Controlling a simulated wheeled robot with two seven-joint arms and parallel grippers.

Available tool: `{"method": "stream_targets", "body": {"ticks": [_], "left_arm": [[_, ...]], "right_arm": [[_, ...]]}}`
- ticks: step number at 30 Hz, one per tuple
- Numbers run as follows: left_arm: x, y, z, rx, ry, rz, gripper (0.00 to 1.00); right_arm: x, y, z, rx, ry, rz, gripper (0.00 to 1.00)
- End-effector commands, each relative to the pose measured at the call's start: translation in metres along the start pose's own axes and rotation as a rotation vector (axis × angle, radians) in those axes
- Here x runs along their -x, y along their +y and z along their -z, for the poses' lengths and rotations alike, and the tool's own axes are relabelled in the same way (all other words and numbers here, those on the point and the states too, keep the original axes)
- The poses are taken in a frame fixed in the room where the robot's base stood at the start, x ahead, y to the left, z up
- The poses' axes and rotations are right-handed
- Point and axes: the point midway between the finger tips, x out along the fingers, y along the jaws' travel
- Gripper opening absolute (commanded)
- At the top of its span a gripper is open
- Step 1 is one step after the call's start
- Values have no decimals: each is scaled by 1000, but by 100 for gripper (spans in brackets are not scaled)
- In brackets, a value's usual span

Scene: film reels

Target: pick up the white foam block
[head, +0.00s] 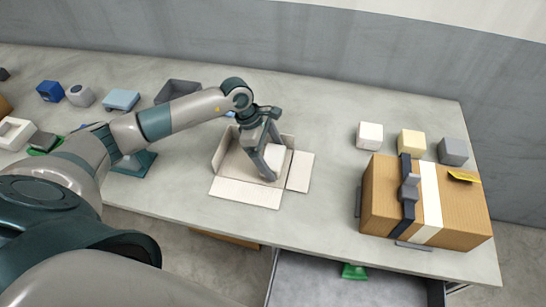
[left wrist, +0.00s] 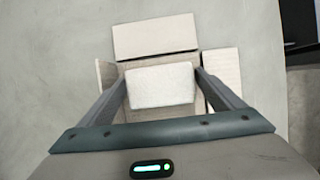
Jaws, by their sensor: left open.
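The white foam block (head: 280,158) is inside a small open carton (head: 245,191) with its flaps folded out, in the middle of the table. My left gripper (head: 268,168) reaches down into this carton and partly hides the block in the head view. In the left wrist view, the block (left wrist: 160,86) lies between the two spread fingers of my left gripper (left wrist: 160,82). I cannot tell whether either finger touches it. My right gripper is not in view.
A white cube (head: 369,135), a yellow cube (head: 411,143) and a grey cube (head: 453,151) stand at the right. A strapped cardboard box (head: 455,215) sits in front of them. A grey tray (head: 177,91) and several small objects are at the back left.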

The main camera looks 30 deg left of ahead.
Motion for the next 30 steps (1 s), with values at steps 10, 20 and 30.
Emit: {"method": "stream_targets", "body": {"ticks": [10, 20, 30], "left_arm": [[-3, 0, 0, 0, 0, -1, 88], [-2, 0, 0, 0, 1, -1, 56], [-1, 0, 0, -1, 0, -1, 56]], "right_arm": [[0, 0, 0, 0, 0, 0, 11], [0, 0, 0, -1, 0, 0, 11], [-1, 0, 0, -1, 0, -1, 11]]}}
